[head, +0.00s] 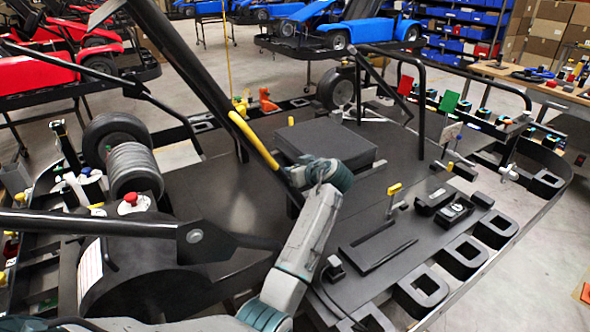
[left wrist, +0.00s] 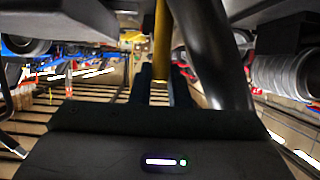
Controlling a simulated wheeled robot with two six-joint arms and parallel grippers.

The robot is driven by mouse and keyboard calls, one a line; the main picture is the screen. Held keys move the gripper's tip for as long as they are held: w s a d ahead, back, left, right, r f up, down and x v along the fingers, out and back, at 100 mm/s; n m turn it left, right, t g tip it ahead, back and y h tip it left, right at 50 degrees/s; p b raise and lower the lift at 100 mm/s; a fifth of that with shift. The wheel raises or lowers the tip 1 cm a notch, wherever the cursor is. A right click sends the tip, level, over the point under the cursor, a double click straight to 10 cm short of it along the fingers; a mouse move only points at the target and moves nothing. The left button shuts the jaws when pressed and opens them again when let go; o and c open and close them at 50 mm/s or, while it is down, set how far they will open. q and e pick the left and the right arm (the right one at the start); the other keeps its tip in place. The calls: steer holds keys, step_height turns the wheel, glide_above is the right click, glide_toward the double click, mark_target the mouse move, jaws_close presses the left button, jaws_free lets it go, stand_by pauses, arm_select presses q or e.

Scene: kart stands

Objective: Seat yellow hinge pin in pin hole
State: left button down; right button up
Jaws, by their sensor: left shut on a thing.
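A yellow T-topped pin (head: 393,190) stands upright on the dark plate, right of my arm; it looks like the hinge pin. I cannot make out its hole. My left gripper (head: 287,176) is at the lower end of a yellow bar (head: 252,138) that runs beside a slanted black tube (head: 200,75). In the left wrist view, the fingers (left wrist: 160,88) are shut on this yellow bar (left wrist: 162,45), with the black tube (left wrist: 210,55) just right of it. My right gripper is not in view.
A raised black box (head: 325,140) lies behind my gripper. A slotted black block (head: 375,245) and rectangular loops (head: 465,258) line the front right. A wheel (head: 135,170) and a red-buttoned drum (head: 130,255) stand at left. Black posts (head: 421,110) rise at right.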

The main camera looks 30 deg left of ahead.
arm_select(q)
steer(key=shift+f+b, duration=0.4)
steer(key=shift+f, duration=0.15)
steer(key=c, duration=1.7)
jaws_free()
steer(key=shift+d+r+p, duration=0.15)
steer(key=shift+r+p, duration=0.55)
steer(key=shift+r, duration=0.15)
steer(key=b+v, duration=0.4)
steer(key=v, duration=0.7)
steer(key=shift+s+d, duration=0.25)
